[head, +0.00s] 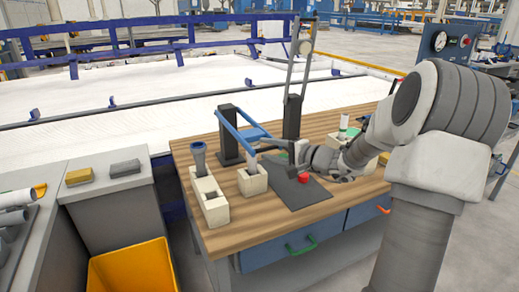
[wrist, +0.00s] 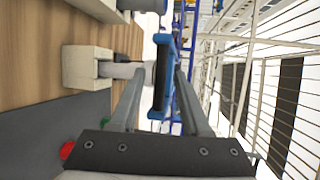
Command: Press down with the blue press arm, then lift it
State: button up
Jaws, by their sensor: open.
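The blue press arm (head: 232,128) slopes down from a black post (head: 229,150) on the workbench, above a pale block (head: 253,183) with a short grey pipe standing in it. In the wrist view, the blue press arm (wrist: 158,108) with its dark grip lies between my two fingers, with the pale block (wrist: 82,67) and grey pipe (wrist: 118,69) to its left. My gripper (wrist: 163,72) is open, its fingers on either side of the arm. Contact cannot be told. In the head view, my gripper (head: 278,149) is small and partly merges with the press.
A tall black post with a raised grey lever (head: 300,62) stands behind. A red button (head: 304,178) sits on the dark plate (head: 290,193). The wooden front edge is clear.

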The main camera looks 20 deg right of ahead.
jog(key=shift+x, duration=1.9)
grip_shut()
